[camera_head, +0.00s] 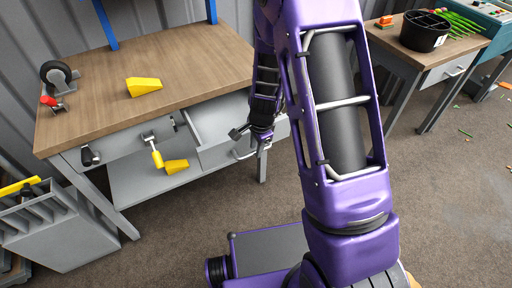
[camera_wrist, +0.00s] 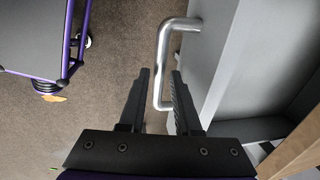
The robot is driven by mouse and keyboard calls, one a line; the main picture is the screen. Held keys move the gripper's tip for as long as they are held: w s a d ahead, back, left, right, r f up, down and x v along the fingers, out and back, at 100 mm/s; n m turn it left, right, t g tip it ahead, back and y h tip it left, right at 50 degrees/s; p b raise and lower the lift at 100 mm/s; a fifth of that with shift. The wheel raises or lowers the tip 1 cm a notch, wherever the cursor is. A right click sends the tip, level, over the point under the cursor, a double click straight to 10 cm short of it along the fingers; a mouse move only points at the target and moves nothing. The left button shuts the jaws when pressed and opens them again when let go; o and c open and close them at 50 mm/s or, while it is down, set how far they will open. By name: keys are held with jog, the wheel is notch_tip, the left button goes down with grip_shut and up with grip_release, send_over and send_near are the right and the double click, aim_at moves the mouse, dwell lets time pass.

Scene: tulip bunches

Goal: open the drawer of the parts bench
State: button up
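The parts bench (camera_head: 190,62) has a wooden top and a grey body at the left in the head view. Its grey drawer (camera_head: 213,128) stands partly pulled out, with the inside showing. The drawer's silver bar handle (camera_wrist: 162,62) is in the middle of the wrist view. My gripper (camera_wrist: 161,82) is at the handle, with one black finger on each side of the bar. A gap shows between the bar and the fingers, so it looks open around the handle. In the head view my gripper (camera_head: 252,143) is in front of the drawer, partly hiding its front.
Yellow wedges lie on the benchtop (camera_head: 144,86) and lower shelf (camera_head: 176,166). A clamp (camera_head: 153,150) hangs at the bench front. A grey slotted bin (camera_head: 62,234) stands at left. Another bench (camera_head: 440,58) with a black bucket (camera_head: 424,31) is at right.

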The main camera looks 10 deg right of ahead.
notch_tip(320, 180, up, 16)
jog(key=s+d+p, duration=0.1)
jog(key=s+p, duration=0.2)
jog(key=p, duration=0.1)
jog(key=shift+r, duration=0.25)
